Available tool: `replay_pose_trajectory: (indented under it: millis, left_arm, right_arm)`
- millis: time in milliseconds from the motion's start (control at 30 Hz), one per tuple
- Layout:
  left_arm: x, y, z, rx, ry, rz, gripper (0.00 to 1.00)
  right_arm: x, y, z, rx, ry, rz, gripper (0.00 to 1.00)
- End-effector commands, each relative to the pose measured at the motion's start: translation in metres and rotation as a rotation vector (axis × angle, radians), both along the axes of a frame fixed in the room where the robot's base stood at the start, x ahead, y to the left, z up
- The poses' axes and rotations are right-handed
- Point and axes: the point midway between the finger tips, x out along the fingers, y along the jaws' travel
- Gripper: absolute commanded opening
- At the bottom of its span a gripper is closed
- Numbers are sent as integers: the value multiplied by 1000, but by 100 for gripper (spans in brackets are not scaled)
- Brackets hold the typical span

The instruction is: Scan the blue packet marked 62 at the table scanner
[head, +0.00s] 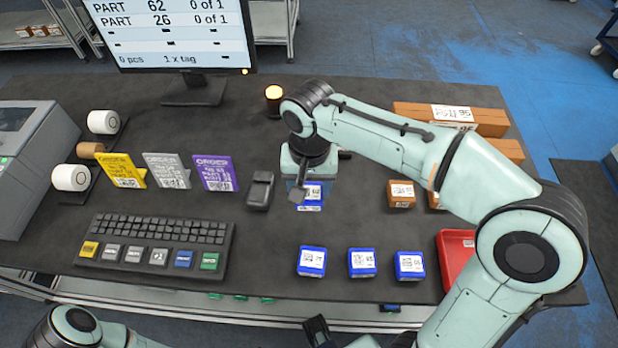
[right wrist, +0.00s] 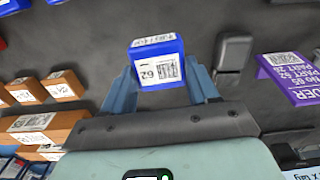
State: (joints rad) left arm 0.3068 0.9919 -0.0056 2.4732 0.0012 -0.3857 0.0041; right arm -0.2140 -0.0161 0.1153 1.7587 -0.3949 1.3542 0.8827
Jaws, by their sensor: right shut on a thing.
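My right gripper (right wrist: 165,92) is shut on a blue packet (right wrist: 158,60), with one finger on each side. Its white label, marked 62 with a code, shows upside down in the right wrist view. In the head view this packet (head: 311,197) shows just below the right gripper (head: 303,187), near the table's middle. I cannot tell how high it is above the table. The black table scanner (head: 260,190) stands just left of it; it also shows in the right wrist view (right wrist: 234,52). My left gripper is out of view; only part of the left arm shows.
Several blue packets (head: 361,263) lie along the front, beside a red tray (head: 456,258). Brown boxes (head: 400,195) are on the right. Order cards (head: 214,173), a keyboard (head: 155,240) and a monitor (head: 180,35) stand left. The monitor reads part 62, 0 of 1.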

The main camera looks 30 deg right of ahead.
Motion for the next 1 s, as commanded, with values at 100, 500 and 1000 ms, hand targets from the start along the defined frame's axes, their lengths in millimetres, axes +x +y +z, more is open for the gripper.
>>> replay_pose_trajectory:
  millis: [100,500,1000]
  left_arm:
    - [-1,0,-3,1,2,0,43]
    - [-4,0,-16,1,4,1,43]
    - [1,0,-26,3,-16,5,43]
  right_arm:
    - [1,0,-7,0,-1,2,23]
    - [19,-12,-33,0,1,0,23]
    - [43,-27,-59,1,-2,1,23]
